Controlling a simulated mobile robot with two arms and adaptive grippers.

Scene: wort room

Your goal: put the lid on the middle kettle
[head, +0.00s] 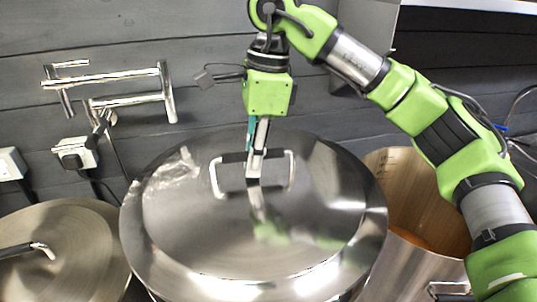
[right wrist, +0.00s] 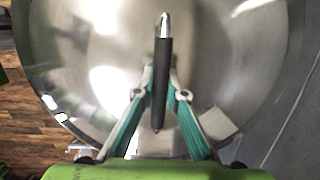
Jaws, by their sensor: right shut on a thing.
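My right gripper (head: 256,165) reaches down from above and is shut on the black grip of the handle of a large round steel lid (head: 200,240). In the right wrist view the two fingers (right wrist: 160,95) close on both sides of the dark handle bar (right wrist: 162,60), with the shiny lid (right wrist: 110,80) below. The lid looks about level in the middle of the head view. It hides what is directly beneath it, so I cannot tell whether it touches a kettle rim. My left gripper is not in view.
A lidded kettle (head: 75,250) stands at the left. An open steel kettle (head: 400,180) with brownish contents stands at the right, partly behind the lid. Chrome pipes (head: 110,80) and a socket with a plug (head: 75,153) are on the dark plank wall.

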